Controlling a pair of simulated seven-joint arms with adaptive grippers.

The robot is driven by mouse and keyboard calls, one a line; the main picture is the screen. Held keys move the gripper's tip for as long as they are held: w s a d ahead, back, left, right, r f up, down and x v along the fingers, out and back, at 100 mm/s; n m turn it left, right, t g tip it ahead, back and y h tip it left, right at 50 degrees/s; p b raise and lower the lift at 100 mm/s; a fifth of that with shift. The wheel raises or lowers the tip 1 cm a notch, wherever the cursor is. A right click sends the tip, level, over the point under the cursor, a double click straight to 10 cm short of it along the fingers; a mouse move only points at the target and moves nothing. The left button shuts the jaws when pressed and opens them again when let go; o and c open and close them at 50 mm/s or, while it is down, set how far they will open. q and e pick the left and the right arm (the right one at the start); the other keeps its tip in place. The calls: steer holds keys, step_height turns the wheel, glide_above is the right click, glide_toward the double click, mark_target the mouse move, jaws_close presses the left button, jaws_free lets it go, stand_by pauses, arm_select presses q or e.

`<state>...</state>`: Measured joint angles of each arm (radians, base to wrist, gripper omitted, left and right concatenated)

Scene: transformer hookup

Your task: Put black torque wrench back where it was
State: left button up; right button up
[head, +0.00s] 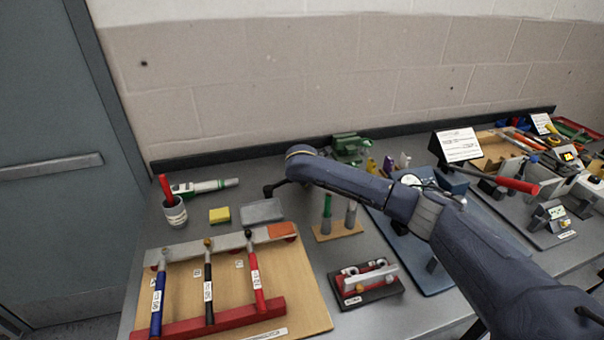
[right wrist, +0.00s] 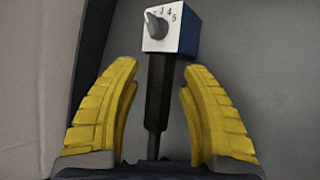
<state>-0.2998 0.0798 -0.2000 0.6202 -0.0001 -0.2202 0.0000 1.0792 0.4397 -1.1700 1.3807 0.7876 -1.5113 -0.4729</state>
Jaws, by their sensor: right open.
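The black torque wrench (head: 208,288) lies on the wooden rack board in the head view, between the blue wrench (head: 158,295) and the red wrench (head: 256,275). Its upper end is at the grey bar (head: 225,242) and its lower part at the red bar (head: 195,327). My right gripper (right wrist: 160,66) is open in the right wrist view. Its yellow fingers stand either side of a dark upright piece (right wrist: 157,95), apart from it. In the head view my right arm reaches in from the lower right; its fingers cannot be made out there. My left gripper is not in view.
A blue box with a white numbered dial face (right wrist: 170,32) is above the dark piece in the wrist view. A cup (head: 175,212), yellow block (head: 219,215), grey block (head: 262,211), peg stand (head: 338,231) and dark fixture (head: 368,288) stand around the rack.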

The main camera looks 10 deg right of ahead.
steer(key=shift+r, duration=0.15)
steer(key=v, duration=1.2)
